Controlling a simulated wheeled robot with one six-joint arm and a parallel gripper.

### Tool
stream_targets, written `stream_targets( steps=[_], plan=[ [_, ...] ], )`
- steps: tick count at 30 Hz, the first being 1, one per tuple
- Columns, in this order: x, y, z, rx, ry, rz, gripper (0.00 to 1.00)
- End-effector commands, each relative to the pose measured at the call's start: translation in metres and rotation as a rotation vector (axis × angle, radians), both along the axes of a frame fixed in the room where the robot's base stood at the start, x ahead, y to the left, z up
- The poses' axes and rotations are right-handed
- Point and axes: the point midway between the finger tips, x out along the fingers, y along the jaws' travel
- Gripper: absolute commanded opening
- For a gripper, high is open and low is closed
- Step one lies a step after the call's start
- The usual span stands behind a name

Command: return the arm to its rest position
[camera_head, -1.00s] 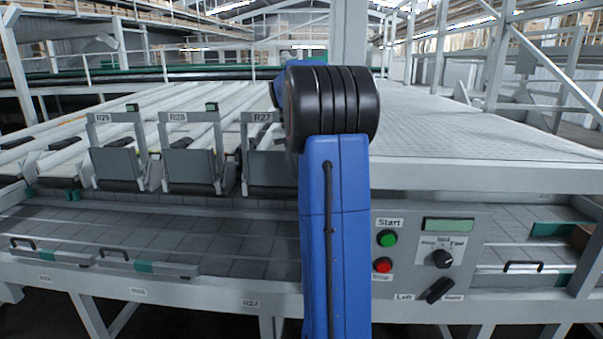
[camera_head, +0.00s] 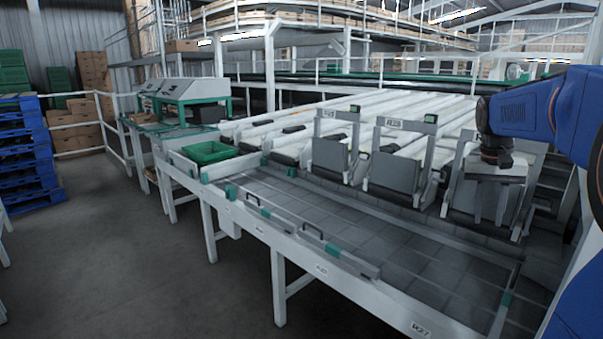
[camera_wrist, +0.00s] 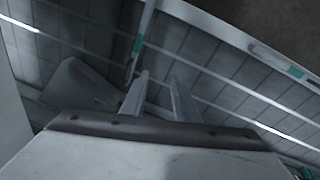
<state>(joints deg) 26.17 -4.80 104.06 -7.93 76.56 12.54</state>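My blue arm enters the head view from the right edge. My gripper (camera_head: 490,215) hangs below the wrist, in front of the rightmost visible chute. In the wrist view its two fingers (camera_wrist: 160,80) stand apart with an empty gap between them, so it is open. Behind the fingers lies the grey tiled packing surface (camera_wrist: 215,65). Nothing is held. In the head view the fingers blend into the grey chute behind them, and I cannot tell how far apart they are from it.
The tiled packing bench (camera_head: 330,215) runs below the arm, with handled gates along its front rail. A green crate (camera_head: 208,151) sits at its far left end. Blue pallets (camera_head: 25,165) stand at far left. The floor (camera_head: 130,260) left of the bench is clear.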

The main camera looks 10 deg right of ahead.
Motion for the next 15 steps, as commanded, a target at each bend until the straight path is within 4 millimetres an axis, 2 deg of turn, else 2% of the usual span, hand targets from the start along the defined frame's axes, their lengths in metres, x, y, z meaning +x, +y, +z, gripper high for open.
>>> stream_targets(
  steps=[1,6,15],
  plan=[
    [-0.009,0.019,0.0,-0.002,-0.015,0.035,0.28],
    [-0.037,0.073,-0.007,-0.004,-0.068,0.144,0.28],
    [-0.096,0.154,-0.034,-0.003,-0.162,0.334,0.28]
  ],
)
